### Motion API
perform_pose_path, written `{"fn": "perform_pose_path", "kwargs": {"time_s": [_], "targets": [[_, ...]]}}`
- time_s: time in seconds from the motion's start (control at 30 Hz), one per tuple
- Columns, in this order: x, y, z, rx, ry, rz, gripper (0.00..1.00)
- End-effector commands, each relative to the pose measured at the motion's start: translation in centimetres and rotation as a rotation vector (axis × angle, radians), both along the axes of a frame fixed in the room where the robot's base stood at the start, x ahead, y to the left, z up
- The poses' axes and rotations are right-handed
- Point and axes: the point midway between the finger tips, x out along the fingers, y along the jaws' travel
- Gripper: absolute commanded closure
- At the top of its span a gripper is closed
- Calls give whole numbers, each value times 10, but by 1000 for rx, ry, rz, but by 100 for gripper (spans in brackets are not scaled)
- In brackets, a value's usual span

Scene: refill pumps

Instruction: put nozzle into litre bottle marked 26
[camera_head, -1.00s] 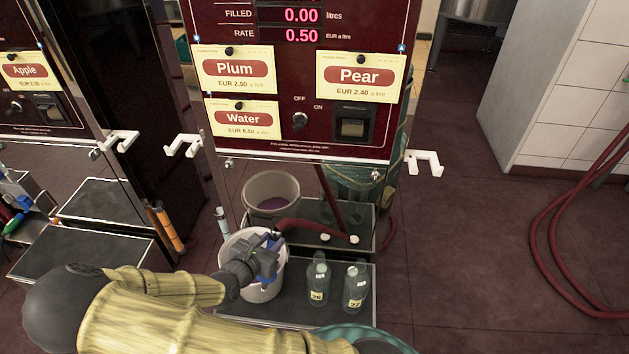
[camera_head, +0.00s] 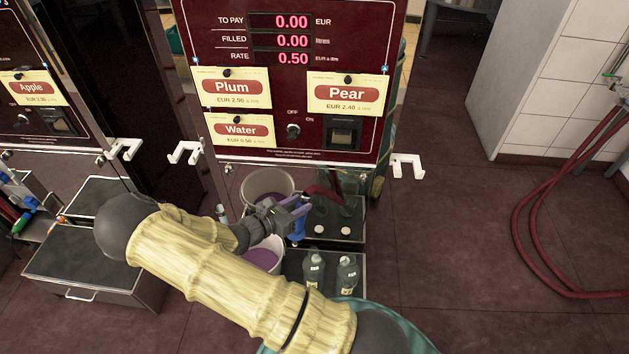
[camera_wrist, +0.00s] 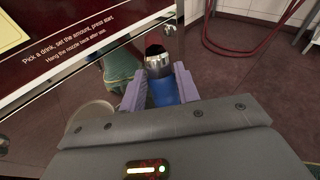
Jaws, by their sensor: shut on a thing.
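My gripper (camera_head: 293,212) is shut on the nozzle (camera_head: 298,229), blue with a red hose. In the wrist view the nozzle's blue body (camera_wrist: 165,92) sits between the two fingers, with a silver collar (camera_wrist: 158,66) beyond. The litre bottle marked 26 (camera_head: 313,268) is the left of two clear bottles, upright with an open-looking narrow top; my arm hides its lower part and most of its label. The nozzle is above and behind it, apart from it. The bottle marked 27 (camera_head: 347,273) stands close to its right.
A white bucket with purple liquid (camera_head: 262,259) stands left of the bottles, partly under my gripper. Another bucket (camera_head: 267,182) is behind it. The dispenser panel (camera_head: 290,95) rises behind, with white hooks (camera_head: 407,166) at its sides. Floor to the right is clear; a red hose (camera_head: 530,235) lies farther right.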

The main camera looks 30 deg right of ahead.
Motion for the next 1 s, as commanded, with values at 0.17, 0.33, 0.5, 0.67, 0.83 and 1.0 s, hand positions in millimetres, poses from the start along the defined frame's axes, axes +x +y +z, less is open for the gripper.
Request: {"fn": "perform_pose_path", "kwargs": {"time_s": [0.17,0.33,0.5,0.67,0.83,1.0], "targets": [[-12,-30,33,-58,14,-157,100],[-20,-42,37,-86,24,-238,100],[-21,-43,34,-89,25,-249,100],[-21,-43,34,-89,24,-248,100],[-21,-43,30,-89,24,-247,100],[-21,-43,16,-88,24,-246,100]]}}
